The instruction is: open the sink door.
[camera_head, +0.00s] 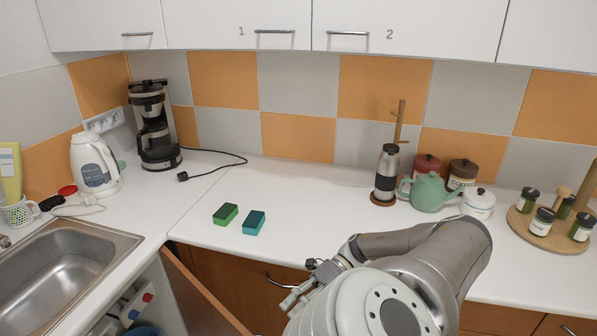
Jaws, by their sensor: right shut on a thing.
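The brown wooden sink door (200,292) stands ajar below the counter, left of centre. It swings out from the cabinet under the steel sink, and its inner face shows. The cabinet's inside shows to its left. My right arm comes in from the lower right, and my right gripper (290,297) is low in front of the counter, just right of the door. The gripper is shut on the door's handle, on the outer side; the handle and the grip on it are mostly hidden. My left gripper is not in view.
The sink (60,270) is at the left. Green and teal sponges (225,214) lie on the white counter (310,210). A kettle (95,163), coffee maker (155,125), teapot (432,192) and spice tray (550,237) stand further back. A silver handle (282,283) is on the front cabinet.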

